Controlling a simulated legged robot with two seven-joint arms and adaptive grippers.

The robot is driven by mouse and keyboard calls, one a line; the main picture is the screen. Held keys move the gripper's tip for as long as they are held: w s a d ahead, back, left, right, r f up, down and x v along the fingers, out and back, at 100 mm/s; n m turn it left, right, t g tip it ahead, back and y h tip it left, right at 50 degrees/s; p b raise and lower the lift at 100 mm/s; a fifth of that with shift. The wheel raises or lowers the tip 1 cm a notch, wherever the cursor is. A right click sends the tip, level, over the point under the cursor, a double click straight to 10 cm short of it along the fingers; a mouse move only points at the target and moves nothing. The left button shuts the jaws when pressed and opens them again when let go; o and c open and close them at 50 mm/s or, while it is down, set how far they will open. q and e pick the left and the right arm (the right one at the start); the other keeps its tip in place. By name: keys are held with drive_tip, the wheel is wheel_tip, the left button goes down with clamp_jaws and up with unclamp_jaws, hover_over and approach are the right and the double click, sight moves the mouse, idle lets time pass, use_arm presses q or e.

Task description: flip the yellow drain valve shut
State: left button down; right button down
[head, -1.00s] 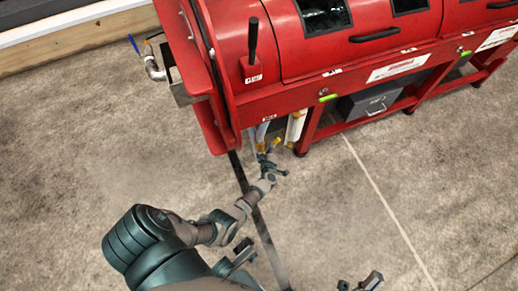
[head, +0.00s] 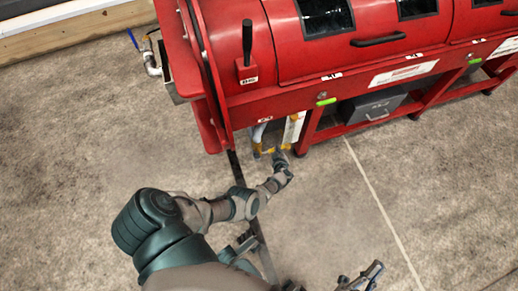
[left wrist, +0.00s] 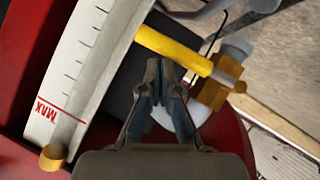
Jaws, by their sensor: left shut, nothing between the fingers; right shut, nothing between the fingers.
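The yellow drain valve handle (left wrist: 172,48) runs across the left wrist view, sloping down right to a brass valve fitting (left wrist: 212,92). In the head view the yellow handle (head: 271,151) shows small and nearly level below the red machine's left end. My left gripper (left wrist: 165,68) is shut and empty, its fingertips right at the handle's lower side. Whether they touch it I cannot tell. In the head view the left gripper (head: 280,158) is just below the handle and partly covers that area. My right gripper (head: 372,272) is shut and empty, low over the floor.
The red machine (head: 285,50) stands above the valve. A white tube marked MAX (left wrist: 88,65) stands close to the left of my left gripper in the wrist view. A grey box (head: 375,107) sits under the machine. Open concrete floor (head: 350,200) lies in front.

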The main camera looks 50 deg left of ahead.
drive_tip(key=shift+s+d+r+m+t+b, duration=0.25)
drive_tip(key=shift+s+r+t, duration=0.25)
drive_tip(key=shift+s+t, duration=0.15)
drive_tip(key=shift+s+d+r+m+t+b, duration=0.15)
drive_tip(key=shift+s+r+t+b, duration=0.1)
drive_tip(key=shift+s+r+t, duration=0.3)
drive_tip(key=shift+s+f, duration=0.1)
